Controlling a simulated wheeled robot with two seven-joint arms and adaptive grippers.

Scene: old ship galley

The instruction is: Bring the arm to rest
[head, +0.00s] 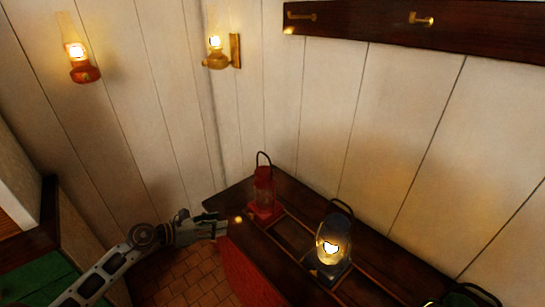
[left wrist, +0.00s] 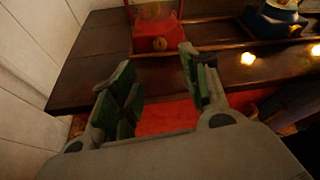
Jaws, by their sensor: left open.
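My left gripper (head: 220,227) is at the left end of the dark wooden table (head: 232,199), near its edge. In the left wrist view the gripper (left wrist: 152,78) is open, with a clear gap between its green-padded fingers and nothing held. A red lantern (head: 264,192) stands upright on the table, a little beyond and apart from the fingers. Its red base also shows in the left wrist view (left wrist: 157,38). My right gripper is in neither view.
A lit lantern (head: 331,247) stands farther right on the table. A dark lantern handle (head: 471,292) shows at the lower right. Wall lamps (head: 84,72) (head: 217,57) and a hook board (head: 365,18) are on the white walls. Tiled floor (head: 190,275) lies below my left arm.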

